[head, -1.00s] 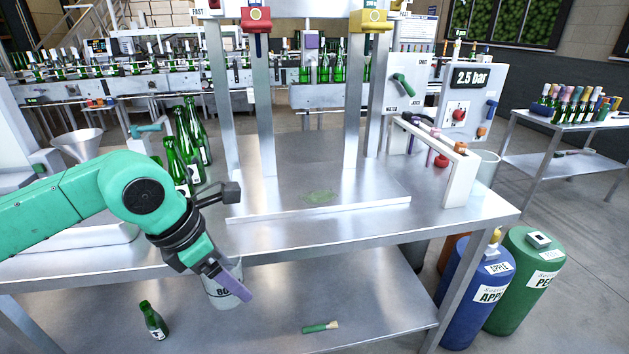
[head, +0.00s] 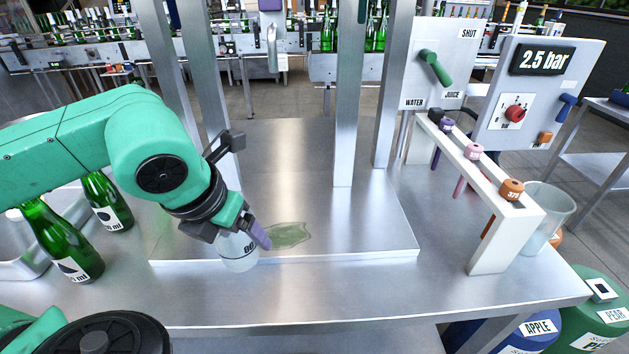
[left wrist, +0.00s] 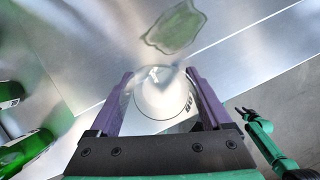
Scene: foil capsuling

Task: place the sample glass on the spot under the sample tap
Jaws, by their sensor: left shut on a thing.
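The sample glass (head: 239,251), a pale cup with a number on its side, is held by my left gripper (head: 245,228). In the left wrist view the glass (left wrist: 165,95) sits between the purple fingers of my left gripper (left wrist: 160,84). The greenish spot (head: 289,235) lies on the raised metal plate, just right of and beyond the glass. The spot also shows ahead of the glass in the wrist view (left wrist: 174,28). The glass appears over the plate's front edge; I cannot tell its height. A grey spout (head: 272,48) hangs behind; I cannot tell whether it is the sample tap. A green arm with a dark tip (left wrist: 245,114) shows in the wrist view; its jaws are unclear.
Metal posts (head: 349,100) rise from the plate. Green bottles (head: 65,245) stand at left. A white rack (head: 493,240) with coloured knobs and a clear bucket (head: 545,215) stand at right. The plate right of the spot is clear.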

